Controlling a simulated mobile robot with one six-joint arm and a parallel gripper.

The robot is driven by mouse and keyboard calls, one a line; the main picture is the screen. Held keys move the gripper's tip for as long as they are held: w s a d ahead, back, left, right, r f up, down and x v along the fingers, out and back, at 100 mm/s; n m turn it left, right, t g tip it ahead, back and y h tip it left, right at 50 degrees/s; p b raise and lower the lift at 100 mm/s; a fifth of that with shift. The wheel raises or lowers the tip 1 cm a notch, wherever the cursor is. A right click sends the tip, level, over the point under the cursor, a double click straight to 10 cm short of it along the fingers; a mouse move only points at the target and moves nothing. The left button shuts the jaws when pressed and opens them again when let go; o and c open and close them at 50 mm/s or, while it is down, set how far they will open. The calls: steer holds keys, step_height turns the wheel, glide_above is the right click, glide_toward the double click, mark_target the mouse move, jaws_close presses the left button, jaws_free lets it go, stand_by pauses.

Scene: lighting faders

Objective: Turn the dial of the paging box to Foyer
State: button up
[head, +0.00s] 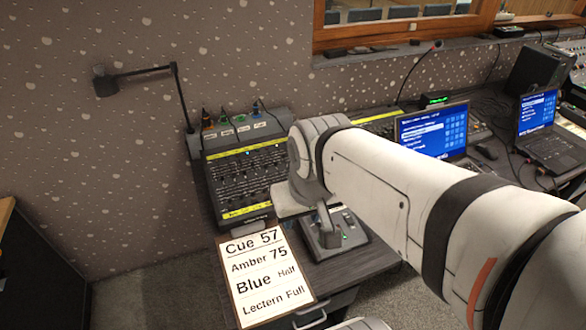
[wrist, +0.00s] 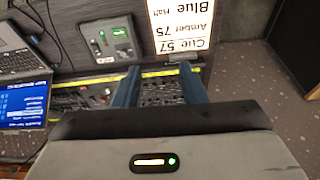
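The paging box appears to be the small grey box (wrist: 112,42) in the upper left of the wrist view, with a dark panel, a small knob and a green light. Its lettering is too small to read, so I cannot tell where the dial points. In the head view the box (head: 346,236) is partly covered by my arm. My gripper (wrist: 160,72) is open and empty in the wrist view, its two blue-grey fingers apart above the lighting desk. The box lies off to the left of the fingers there, apart from them.
The fader desk (head: 243,172) with yellow strips stands at the back, a lamp arm (head: 146,70) beside it. A cue sheet (head: 264,276) lies at the front edge. Laptops (head: 433,130) stand on the right. The wrist picture is upside down.

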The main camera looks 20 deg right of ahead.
steer(key=shift+o, duration=0.3)
steer(key=shift+w+f, duration=0.1)
steer(key=shift+w, duration=0.05)
steer(key=m+g+y+b, duration=0.1)
steer(key=m+g+b, duration=0.15)
steer(key=b, duration=0.45)
glide_above(320, 219)
steer(key=shift+g, duration=0.25)
steer(key=f, duration=2.2)
steer(key=shift+d, duration=0.35)
steer(key=f, duration=0.7)
steer(key=shift+a+f, duration=0.25)
steer(key=shift+a, duration=0.1)
steer(key=shift+c, duration=0.2)
jaws_close()
